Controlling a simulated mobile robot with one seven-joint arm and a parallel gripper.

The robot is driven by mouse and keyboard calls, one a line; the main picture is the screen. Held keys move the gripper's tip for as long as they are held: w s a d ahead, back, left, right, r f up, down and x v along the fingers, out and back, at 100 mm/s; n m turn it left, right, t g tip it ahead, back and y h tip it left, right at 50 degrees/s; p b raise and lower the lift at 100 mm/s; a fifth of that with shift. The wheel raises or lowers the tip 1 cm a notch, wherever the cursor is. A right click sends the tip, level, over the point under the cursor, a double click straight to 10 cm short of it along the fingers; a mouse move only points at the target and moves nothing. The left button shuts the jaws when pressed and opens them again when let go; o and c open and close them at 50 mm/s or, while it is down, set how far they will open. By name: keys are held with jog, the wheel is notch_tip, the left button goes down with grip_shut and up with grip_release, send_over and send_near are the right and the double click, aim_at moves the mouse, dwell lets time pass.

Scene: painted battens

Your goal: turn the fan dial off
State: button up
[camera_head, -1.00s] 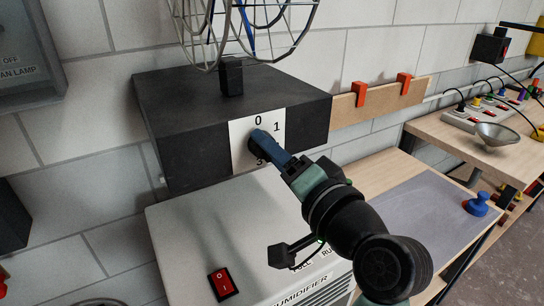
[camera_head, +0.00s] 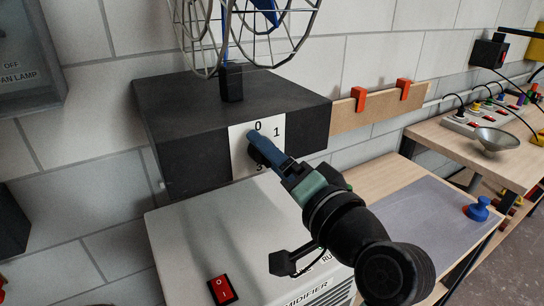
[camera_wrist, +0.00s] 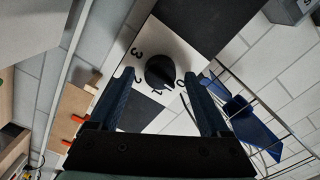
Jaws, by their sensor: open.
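The fan dial (camera_wrist: 160,72) is a round black knob on a white plate (camera_wrist: 143,58) marked 0, 1, 2 and 3. A pale mark on the knob seems to face the 1 side, but it is too small to be sure. My gripper (camera_wrist: 158,76) is open, with one blue finger on each side of the dial in the wrist view. I cannot tell whether the fingers touch it. In the head view my gripper (camera_head: 258,146) is in front of the plate (camera_head: 240,155) and mostly hides the dial. The caged fan (camera_head: 231,82) stands on the dark box (camera_head: 190,100).
A white humidifier (camera_head: 180,230) with a red switch (camera_head: 222,289) stands below the box. A wooden batten (camera_head: 345,115) with orange clips is on the wall to the right. A bench (camera_head: 370,180) with a grey mat (camera_head: 430,205) is at right.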

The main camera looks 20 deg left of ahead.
jog(key=b+v, duration=0.2)
jog(key=v, duration=1)
jog(key=shift+s+d, duration=0.3)
